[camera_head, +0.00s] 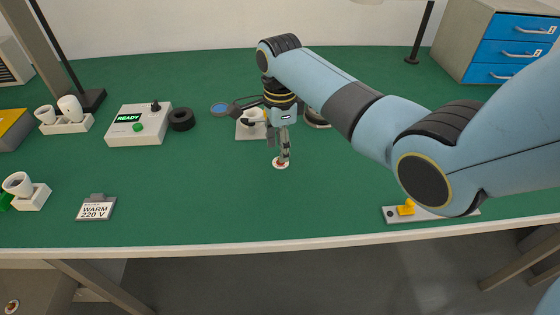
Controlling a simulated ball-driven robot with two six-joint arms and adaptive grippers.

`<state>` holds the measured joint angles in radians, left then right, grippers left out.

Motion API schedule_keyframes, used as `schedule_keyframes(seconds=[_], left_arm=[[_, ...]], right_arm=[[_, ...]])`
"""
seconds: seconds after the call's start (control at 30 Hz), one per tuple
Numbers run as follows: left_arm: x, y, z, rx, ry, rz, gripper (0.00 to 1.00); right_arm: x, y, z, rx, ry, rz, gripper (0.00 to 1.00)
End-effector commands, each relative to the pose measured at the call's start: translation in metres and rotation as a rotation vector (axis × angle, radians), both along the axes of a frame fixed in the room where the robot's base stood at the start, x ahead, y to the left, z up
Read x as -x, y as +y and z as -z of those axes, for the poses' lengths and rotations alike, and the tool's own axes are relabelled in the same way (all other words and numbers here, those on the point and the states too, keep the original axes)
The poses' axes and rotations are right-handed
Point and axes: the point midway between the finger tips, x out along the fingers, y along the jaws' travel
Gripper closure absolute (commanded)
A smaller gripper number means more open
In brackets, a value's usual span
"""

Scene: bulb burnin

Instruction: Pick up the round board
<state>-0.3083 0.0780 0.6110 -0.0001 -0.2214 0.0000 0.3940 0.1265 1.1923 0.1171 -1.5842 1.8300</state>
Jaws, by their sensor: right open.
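The round board (276,165) is a small white disc with some red on it, lying flat on the green bench top near the middle. My right gripper (280,154) points down directly over it, with its fingertips at or just above the board and partly hiding it. I cannot tell whether they touch it. The right gripper is open. My left gripper is not in view.
Behind the gripper stands a white block with a socket (250,130). A WARM 220 V sign (96,208) stands front left. A strip with a yellow switch (407,208) lies front right. The front middle is clear.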

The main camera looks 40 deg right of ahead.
Motion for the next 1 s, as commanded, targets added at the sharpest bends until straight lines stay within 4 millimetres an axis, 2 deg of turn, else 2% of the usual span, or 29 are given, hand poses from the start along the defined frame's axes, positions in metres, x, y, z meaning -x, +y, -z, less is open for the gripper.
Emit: schedule_keyframes(seconds=[0.1,0.2,0.47,0.77,1.0], left_arm=[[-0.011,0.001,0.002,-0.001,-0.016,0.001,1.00],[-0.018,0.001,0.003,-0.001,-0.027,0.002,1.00],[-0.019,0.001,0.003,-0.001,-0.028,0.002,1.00],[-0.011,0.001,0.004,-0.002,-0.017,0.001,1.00],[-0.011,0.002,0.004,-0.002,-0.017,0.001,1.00]], right_arm=[[0.000,0.000,0.021,-0.001,0.003,0.000,0.58],[-0.001,0.000,0.032,0.000,0.001,-0.001,0.58],[0.000,0.000,0.035,0.000,0.000,-0.002,0.58],[0.000,0.000,0.035,0.000,0.001,-0.002,0.96],[0.000,-0.001,0.035,0.001,0.001,-0.002,0.97]])
